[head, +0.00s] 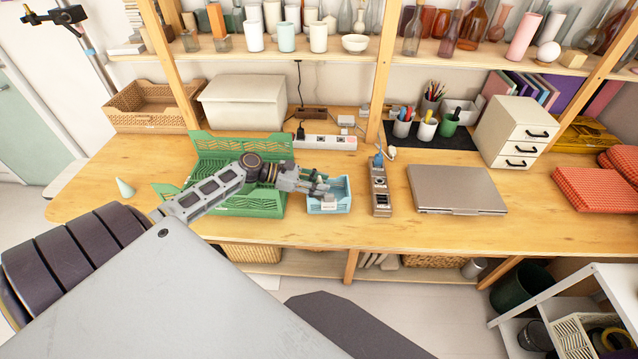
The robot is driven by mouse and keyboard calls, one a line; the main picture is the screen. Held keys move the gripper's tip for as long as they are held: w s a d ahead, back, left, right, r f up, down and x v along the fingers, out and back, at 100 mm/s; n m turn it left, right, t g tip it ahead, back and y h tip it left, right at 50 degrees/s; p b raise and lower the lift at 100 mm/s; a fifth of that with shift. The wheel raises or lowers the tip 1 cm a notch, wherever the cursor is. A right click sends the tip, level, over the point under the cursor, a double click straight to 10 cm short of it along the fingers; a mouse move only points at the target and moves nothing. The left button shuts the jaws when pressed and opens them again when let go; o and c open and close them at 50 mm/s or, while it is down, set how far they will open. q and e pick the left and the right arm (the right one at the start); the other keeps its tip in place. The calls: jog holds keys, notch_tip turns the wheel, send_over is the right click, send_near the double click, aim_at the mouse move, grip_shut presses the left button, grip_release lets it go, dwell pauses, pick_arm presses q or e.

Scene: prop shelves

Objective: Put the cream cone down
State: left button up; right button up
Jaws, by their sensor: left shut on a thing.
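My left gripper (322,187) reaches across the table from the left and is over the small light-blue bin (343,208). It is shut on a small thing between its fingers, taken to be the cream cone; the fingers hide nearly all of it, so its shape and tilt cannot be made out. Whether it touches the bin's floor cannot be told. My right gripper is not in view.
A green slatted crate (240,145) stands behind and under my left forearm. A power strip device (380,190) and a closed laptop (456,189) lie right of the bin. Bare wood shows along the front edge.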

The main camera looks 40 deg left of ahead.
pick_arm(q)
jog(key=shift+s+d+f, duration=0.1)
jog(key=shift+s+f, duration=0.1)
jog(key=shift+f, duration=0.3)
jog(key=o, duration=0.6)
jog(key=shift+f, duration=0.1)
jog(key=shift+o, duration=0.7)
jog(key=shift+s+f, duration=0.1)
jog(key=shift+f, duration=0.05)
jog(key=shift+r, duration=0.55)
jog(key=shift+s+a+r, duration=0.1)
jog(key=shift+a+r, duration=0.05)
jog(key=shift+a, duration=0.25)
jog(key=v, duration=1.1)
jog(key=shift+r, duration=0.4)
